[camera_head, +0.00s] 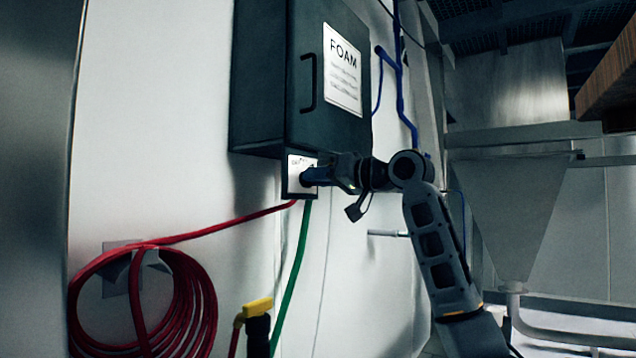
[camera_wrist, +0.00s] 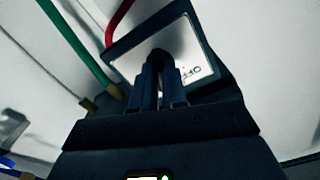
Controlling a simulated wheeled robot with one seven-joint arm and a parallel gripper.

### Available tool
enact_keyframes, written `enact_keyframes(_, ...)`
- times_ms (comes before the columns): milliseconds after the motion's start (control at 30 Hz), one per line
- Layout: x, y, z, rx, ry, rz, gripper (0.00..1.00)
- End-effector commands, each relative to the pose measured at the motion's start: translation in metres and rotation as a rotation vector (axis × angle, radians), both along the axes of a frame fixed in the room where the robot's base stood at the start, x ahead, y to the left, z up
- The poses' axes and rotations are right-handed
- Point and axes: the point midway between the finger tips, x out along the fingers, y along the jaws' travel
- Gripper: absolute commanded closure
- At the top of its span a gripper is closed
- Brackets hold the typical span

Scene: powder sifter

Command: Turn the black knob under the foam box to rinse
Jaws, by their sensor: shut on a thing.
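The dark foam box (camera_head: 268,85) with a "FOAM" label is on the wall in the head view. Under it sits a small panel with a white face (camera_head: 296,164), which also shows in the wrist view (camera_wrist: 205,62). The black knob (camera_wrist: 158,55) is on this white face, mostly hidden by the fingers. My gripper (camera_head: 310,177) reaches the panel from the right. In the wrist view its two fingers (camera_wrist: 158,88) are shut on the knob, one on each side. Lettering shows upside down beside the fingers, reading as "OFF". The knob's pointing direction is hidden.
A red hose (camera_head: 205,290) hangs coiled at lower left and runs up to the panel. A green hose (camera_head: 291,285) drops from the panel. A yellow-handled valve (camera_head: 257,308) stands low by the wall. A metal hopper (camera_head: 508,210) stands at the right.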

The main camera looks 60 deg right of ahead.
Motion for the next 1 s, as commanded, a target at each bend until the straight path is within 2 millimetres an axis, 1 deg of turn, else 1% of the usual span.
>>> enact_keyframes(33, 0.0003, 0.0002, -0.0024, -0.039, 0.003, 0.0, 1.0)
enact_keyframes(200, -0.0001, -0.0002, -0.0021, -0.168, 0.01, -0.002, 1.0)
enact_keyframes(500, -0.0002, 0.0003, -0.0015, -0.322, 0.02, -0.001, 1.0)
enact_keyframes(733, -0.0003, 0.0002, -0.0009, -0.371, 0.023, -0.001, 1.0)
enact_keyframes(1000, -0.0003, 0.0002, -0.0007, -0.377, 0.023, -0.001, 1.0)
